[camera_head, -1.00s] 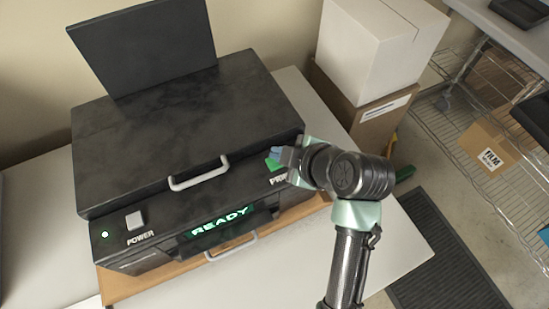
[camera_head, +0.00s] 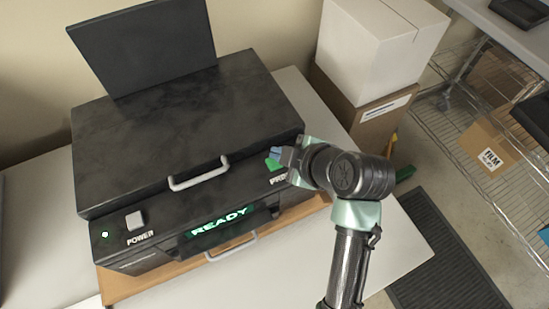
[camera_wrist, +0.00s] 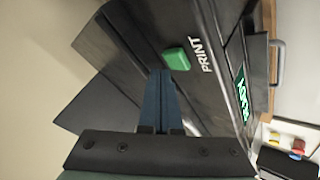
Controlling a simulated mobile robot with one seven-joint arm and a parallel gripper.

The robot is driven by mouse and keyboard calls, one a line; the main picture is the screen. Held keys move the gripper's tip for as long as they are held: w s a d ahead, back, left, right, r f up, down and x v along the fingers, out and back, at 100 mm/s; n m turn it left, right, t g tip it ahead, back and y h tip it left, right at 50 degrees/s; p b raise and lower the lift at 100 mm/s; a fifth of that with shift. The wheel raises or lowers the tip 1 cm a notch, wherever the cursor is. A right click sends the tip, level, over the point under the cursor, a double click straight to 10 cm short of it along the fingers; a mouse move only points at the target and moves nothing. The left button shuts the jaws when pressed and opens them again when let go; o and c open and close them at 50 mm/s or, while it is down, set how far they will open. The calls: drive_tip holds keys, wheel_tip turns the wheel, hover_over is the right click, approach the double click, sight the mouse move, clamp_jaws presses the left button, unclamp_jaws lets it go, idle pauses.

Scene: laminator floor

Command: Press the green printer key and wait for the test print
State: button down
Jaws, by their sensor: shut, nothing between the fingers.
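The black printer (camera_head: 190,130) sits on a table, with its display (camera_head: 219,222) lit green and reading READY. The green key (camera_head: 274,164) is at the right end of its front panel beside the partly hidden PRINT label. In the wrist view the green key (camera_wrist: 176,59) shows whole, next to the word PRINT. My gripper (camera_head: 276,154) is shut and empty, its blue fingertips close to the key. In the wrist view my gripper (camera_wrist: 158,75) has its tips just short of the key in the picture; whether they touch it I cannot tell.
A grey POWER button (camera_head: 134,220) and a small lit green light (camera_head: 105,235) are at the panel's left. A white box (camera_head: 375,50) on a brown carton (camera_head: 365,115) stands behind my arm. A wire shelf (camera_head: 470,130) is at the right.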

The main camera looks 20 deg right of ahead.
drive_tip(key=shift+f, duration=0.15)
drive_tip(key=shift+f+b, duration=0.3)
drive_tip(key=shift+b, duration=0.15)
